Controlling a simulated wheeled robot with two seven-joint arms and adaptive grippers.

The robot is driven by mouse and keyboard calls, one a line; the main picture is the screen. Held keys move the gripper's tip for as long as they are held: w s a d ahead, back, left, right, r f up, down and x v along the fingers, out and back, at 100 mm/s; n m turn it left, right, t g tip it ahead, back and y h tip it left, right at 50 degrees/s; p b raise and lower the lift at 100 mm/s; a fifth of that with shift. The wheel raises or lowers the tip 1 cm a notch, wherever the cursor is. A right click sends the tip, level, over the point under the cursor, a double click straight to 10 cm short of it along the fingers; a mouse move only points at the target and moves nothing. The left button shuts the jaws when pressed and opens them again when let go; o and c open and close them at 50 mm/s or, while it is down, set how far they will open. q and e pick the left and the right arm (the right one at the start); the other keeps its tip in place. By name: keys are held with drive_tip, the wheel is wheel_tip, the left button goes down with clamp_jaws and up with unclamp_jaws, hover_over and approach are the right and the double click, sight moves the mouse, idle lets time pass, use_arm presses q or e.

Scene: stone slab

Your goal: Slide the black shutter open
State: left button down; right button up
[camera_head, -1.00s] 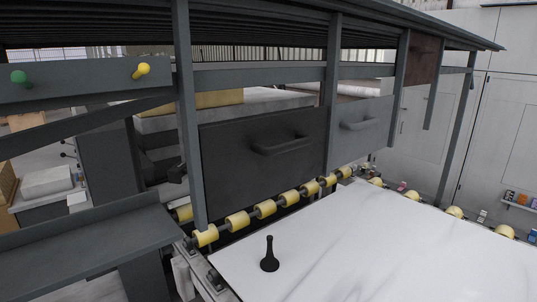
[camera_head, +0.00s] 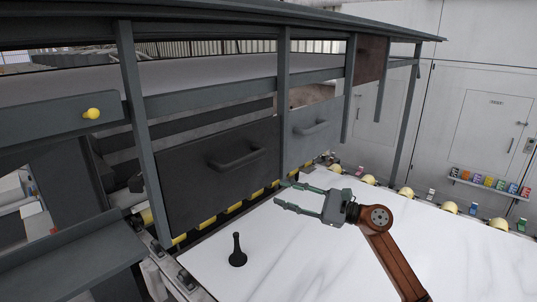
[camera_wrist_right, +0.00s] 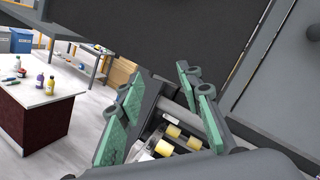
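The black shutter (camera_head: 192,188) is a dark upright panel with a bar handle (camera_head: 236,162), on the left in the head view. Its right edge is by an upright post. In the right wrist view a large dark panel (camera_wrist_right: 165,35), apparently the black shutter, fills the upper middle. My right gripper (camera_head: 281,194) is open and empty above the white slab, right of the black shutter and apart from its handle. Its green-padded fingers (camera_wrist_right: 158,103) are spread in the right wrist view. My left gripper is not in view.
A lighter grey shutter (camera_head: 312,134) with its own handle stands right of the post (camera_head: 284,100). Yellow rollers (camera_head: 235,207) run below the shutters. A black peg-like piece (camera_head: 237,252) stands on the white slab (camera_head: 330,260). A roof overhangs the shutters.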

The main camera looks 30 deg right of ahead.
sight(249, 161)
drive_tip(key=s+a+r+n, duration=0.1)
drive_tip(key=a+r+n, duration=0.1)
drive_tip(key=r+n, duration=0.1)
drive_tip(key=s+a+r+n+p, duration=0.1)
drive_tip(key=s+a+r+n, duration=0.1)
drive_tip(key=a+r+n, duration=0.1)
drive_tip(key=s+a+r+n+p, duration=0.1)
drive_tip(key=s+a+r+n, duration=0.1)
drive_tip(key=r+n, duration=0.3)
drive_tip(key=shift+s+a+r+t, duration=0.15)
drive_tip(key=shift+a+r, duration=0.2)
drive_tip(key=shift+r, duration=0.2)
drive_tip(key=shift+s+a+r+t, duration=0.15)
drive_tip(key=shift+a+r, duration=0.2)
drive_tip(key=shift+r, duration=0.2)
drive_tip(key=p+x, duration=0.3)
drive_tip(key=x, duration=0.2)
drive_tip(key=shift+w+a, duration=0.25)
drive_tip(key=shift+w, duration=0.05)
drive_tip(key=shift+w+a, duration=0.2)
drive_tip(key=shift+w, duration=0.2)
drive_tip(key=shift+a+f, duration=0.1)
drive_tip(key=shift+c, duration=0.5)
clamp_jaws()
